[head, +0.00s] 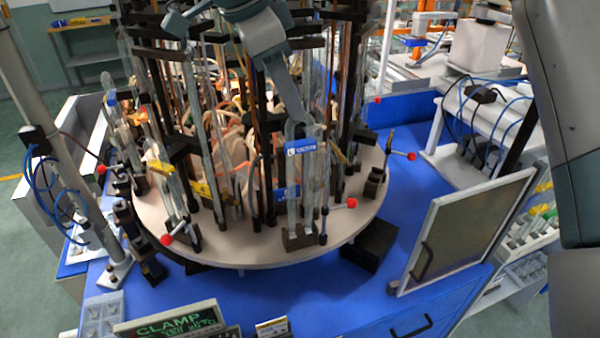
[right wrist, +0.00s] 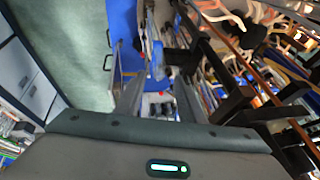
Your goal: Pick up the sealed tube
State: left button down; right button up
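Tall clear glass tubes (head: 309,190) stand upright in clamps on the round turntable (head: 245,252). One at the front carries a blue label (head: 305,147). I cannot tell from the frames which tube is sealed. My right gripper (head: 297,122) reaches down from the top of the head view, over the front of the turntable and close above the labelled tube; its tips are hard to separate from the glass. In the right wrist view, the two fingers of my right gripper (right wrist: 158,88) stand apart, with no tube clearly between them. My left gripper does not show.
Dark clamp posts and red-knobbed levers (head: 352,203) ring the turntable. A framed panel (head: 470,225) stands on the blue bench (head: 345,300) at right. A green-lettered display (head: 170,323) and a small tray (head: 102,312) are at the front. Racks (head: 525,230) stand beyond the panel.

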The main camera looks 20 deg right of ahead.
jog(key=p+x, duration=0.1)
jog(key=x, duration=0.2)
jog(key=shift+d+r, duration=0.1)
jog(key=shift+d, duration=0.05)
jog(key=shift+d+f+p, duration=0.1)
jog(key=shift+f+p, duration=0.2)
jog(key=shift+f, duration=0.05)
grip_shut()
